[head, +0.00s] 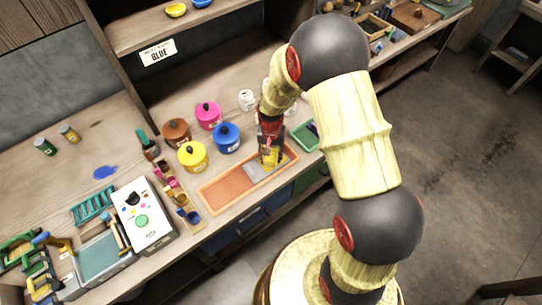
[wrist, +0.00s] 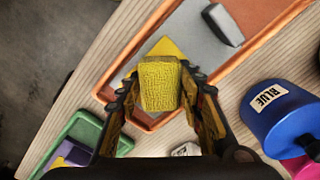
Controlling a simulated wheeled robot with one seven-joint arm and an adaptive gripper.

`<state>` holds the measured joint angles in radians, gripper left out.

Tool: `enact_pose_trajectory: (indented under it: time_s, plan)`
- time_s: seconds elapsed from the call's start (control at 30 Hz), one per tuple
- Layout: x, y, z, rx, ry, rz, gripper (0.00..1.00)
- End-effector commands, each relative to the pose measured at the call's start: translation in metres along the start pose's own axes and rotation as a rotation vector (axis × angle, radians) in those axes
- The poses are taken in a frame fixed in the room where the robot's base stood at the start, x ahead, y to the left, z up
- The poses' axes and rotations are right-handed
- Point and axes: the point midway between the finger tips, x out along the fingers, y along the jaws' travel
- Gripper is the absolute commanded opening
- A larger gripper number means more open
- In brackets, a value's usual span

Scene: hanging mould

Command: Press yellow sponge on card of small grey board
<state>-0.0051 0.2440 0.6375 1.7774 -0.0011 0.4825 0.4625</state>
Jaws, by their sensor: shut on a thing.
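My gripper (head: 270,150) is shut on the yellow sponge (wrist: 161,84), a textured block between its two fingers in the wrist view. In the head view the sponge (head: 271,157) shows small under the gripper. Below it lies the small grey board (wrist: 190,40), at one end of the orange tray. A yellow card (wrist: 166,46) on the board shows just beyond the sponge, which hides part of it. I cannot tell whether the sponge touches the card. A dark grey block (wrist: 223,25) sits on the board beside the card.
The orange tray (head: 208,193) has a raised rim. A blue pot (head: 227,139) stands close to it, with yellow (head: 192,157), pink and brown pots nearby. A green tray (head: 304,136) lies to the right. Open bench shows at the left.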

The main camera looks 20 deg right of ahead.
Motion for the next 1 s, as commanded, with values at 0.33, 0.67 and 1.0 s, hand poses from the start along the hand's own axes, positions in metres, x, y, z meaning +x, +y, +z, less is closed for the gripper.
enact_pose_trajectory:
  time_s: [0.33,0.67,1.0]
  plan:
    - [0.002,0.000,0.001,0.000,-0.001,0.001,0.17]
    - [-0.004,0.000,0.001,0.000,-0.002,0.001,0.17]
    - [-0.030,0.000,0.000,0.000,0.000,0.000,0.17]
